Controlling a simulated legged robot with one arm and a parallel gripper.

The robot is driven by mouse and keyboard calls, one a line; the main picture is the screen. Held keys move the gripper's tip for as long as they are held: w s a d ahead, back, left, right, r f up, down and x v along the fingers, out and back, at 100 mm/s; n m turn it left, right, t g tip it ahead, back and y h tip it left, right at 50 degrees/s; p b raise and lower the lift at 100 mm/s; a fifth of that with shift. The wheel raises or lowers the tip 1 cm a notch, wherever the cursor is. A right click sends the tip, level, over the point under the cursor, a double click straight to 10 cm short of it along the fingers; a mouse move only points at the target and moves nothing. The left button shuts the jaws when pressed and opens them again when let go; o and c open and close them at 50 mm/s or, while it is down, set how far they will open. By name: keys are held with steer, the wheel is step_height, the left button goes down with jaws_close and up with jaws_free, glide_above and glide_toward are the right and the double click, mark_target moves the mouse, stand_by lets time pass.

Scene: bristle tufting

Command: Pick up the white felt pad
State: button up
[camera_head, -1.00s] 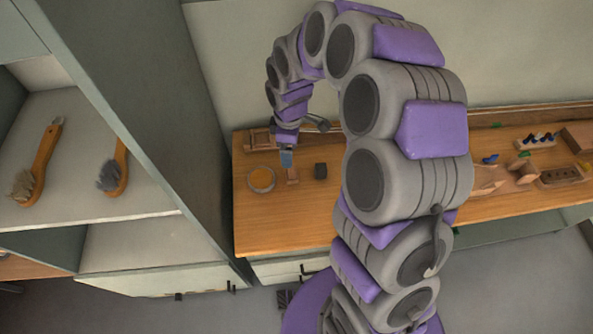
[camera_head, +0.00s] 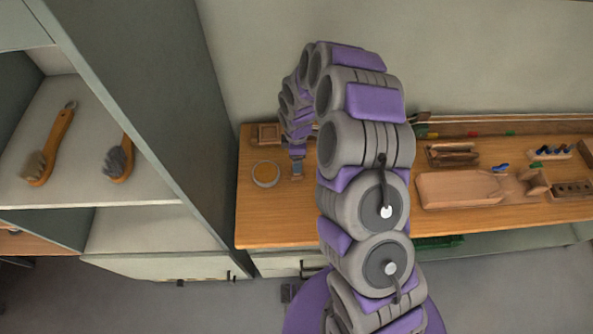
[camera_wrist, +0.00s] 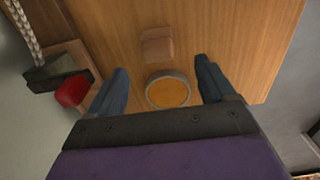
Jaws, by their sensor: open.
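I cannot make out a white felt pad in either view. My gripper (camera_head: 297,172) is over the left part of the wooden bench (camera_head: 262,225), to the right of a round pale-rimmed dish with an orange-yellow middle (camera_head: 265,174). In the wrist view my gripper (camera_wrist: 162,68) has its two blue fingers wide apart with nothing held between them. The dish (camera_wrist: 168,90) appears between the fingers, below them on the bench, and a small wooden block (camera_wrist: 157,44) appears beyond it. My arm covers part of the bench.
A dark box (camera_wrist: 57,72) and a red object (camera_wrist: 72,91) are left in the wrist view. A wooden paddle-shaped board (camera_head: 458,188) and a holed block (camera_head: 572,190) lie right on the bench. Two brushes (camera_head: 50,147) (camera_head: 119,160) lie on the left shelf.

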step_height(320, 180, down, 3)
steer(key=shift+d+f, duration=0.1)
steer(key=shift+f, duration=0.05)
steer(key=shift+a+f, duration=0.35)
steer(key=shift+f, duration=0.45)
steer(key=f, duration=0.1)
steer(key=f+b, duration=0.1)
steer(key=f, duration=0.2)
steer(key=shift+w+d+f, duration=0.2)
steer(key=shift+d+f, duration=0.05)
steer(key=shift+d, duration=0.1)
steer(key=shift+a, duration=0.25)
steer(key=c, duration=0.6)
steer(key=shift+d, duration=0.2)
steer(key=c, duration=0.6)
steer(key=shift+r, duration=0.1)
steer(key=shift+c, duration=0.2)
